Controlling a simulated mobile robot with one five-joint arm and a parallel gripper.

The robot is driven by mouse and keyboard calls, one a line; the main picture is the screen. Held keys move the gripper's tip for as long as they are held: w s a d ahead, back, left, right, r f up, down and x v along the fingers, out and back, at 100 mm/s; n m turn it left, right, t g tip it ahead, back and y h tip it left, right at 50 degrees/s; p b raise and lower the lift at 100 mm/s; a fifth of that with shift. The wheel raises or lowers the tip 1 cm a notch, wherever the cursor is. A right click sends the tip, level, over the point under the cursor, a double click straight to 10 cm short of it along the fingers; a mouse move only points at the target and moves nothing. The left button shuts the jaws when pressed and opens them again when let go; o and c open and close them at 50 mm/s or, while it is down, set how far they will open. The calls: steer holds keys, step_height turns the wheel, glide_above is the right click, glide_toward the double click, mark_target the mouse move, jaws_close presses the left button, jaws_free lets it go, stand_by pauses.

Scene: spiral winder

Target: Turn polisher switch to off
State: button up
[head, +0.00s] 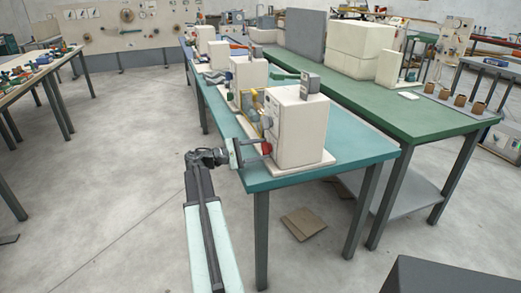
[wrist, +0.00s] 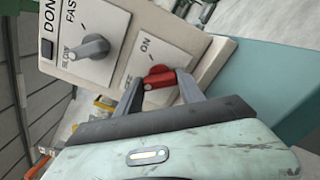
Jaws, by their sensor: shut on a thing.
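The polisher is a cream box (head: 300,130) on the near end of the teal table. Its red switch (wrist: 158,79) sits on the front panel (wrist: 185,45), below the ON label in the wrist view. A second label by my left finger is mostly hidden. My gripper (wrist: 161,88) is shut on the red switch, one finger on each side of it. In the head view my gripper (head: 262,151) reaches the panel from the left, and the red switch (head: 267,147) shows at its fingertips.
A grey knob (wrist: 89,46) marked SLOW and FAST is beside the red switch. Yellow and grey parts (head: 250,103) stand left of the box. More cream machines line the teal table (head: 350,150). A brown board (head: 304,223) lies on the floor.

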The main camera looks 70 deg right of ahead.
stand_by(0.6)
steer(key=o, duration=1.4)
steer(key=shift+c, duration=0.2)
steer(key=shift+a, duration=0.1)
steer(key=v, duration=0.7)
steer(key=shift+w+a, duration=0.2)
steer(key=shift+w, duration=0.15)
